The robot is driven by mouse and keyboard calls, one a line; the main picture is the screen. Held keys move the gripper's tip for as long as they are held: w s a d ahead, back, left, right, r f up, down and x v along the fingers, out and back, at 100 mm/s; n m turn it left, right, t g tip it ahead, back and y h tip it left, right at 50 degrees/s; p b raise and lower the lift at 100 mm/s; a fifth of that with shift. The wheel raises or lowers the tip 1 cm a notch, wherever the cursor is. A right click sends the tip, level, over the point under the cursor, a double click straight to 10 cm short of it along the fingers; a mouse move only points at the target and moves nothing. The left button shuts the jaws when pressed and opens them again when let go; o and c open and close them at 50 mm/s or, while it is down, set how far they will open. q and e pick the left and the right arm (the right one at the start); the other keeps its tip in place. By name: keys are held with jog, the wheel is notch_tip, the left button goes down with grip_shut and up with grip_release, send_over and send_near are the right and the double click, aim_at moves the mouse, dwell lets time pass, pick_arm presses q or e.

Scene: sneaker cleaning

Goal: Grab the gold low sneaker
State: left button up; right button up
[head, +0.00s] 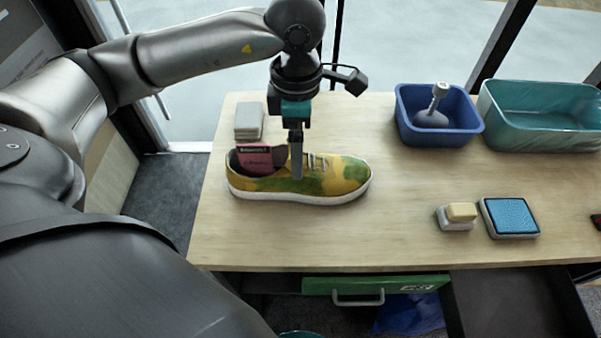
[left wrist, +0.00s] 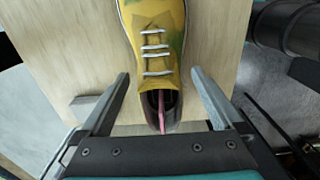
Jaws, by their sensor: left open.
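The gold low sneaker (head: 335,182), yellow-gold with green patches and a white sole, lies upright on the table with its toe to the right. A pink card (head: 256,158) sticks up from its opening. My left gripper (head: 297,165) points down over the middle of the shoe, and one finger covers part of its near side. In the left wrist view the open fingers (left wrist: 161,78) stand on either side of the sneaker (left wrist: 155,50), near the laces and opening. Gaps show between fingers and shoe. My right gripper is not in view.
A grey block (head: 249,117) lies behind the shoe's heel. A blue bin (head: 465,133) holding a grey-handled tool (head: 437,103) and a teal bin (head: 540,130) stand at back right. A small brush (head: 457,214) and a blue pad (head: 510,215) lie at right. The table centre is clear.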

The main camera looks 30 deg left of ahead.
aim_at(327, 180)
pick_arm(q)
jog(key=shift+w+f+b, duration=0.1)
jog(key=shift+f+b, duration=0.2)
jog(key=shift+f, duration=2.5)
jog(key=shift+r, duration=0.1)
jog(key=c, duration=1.4)
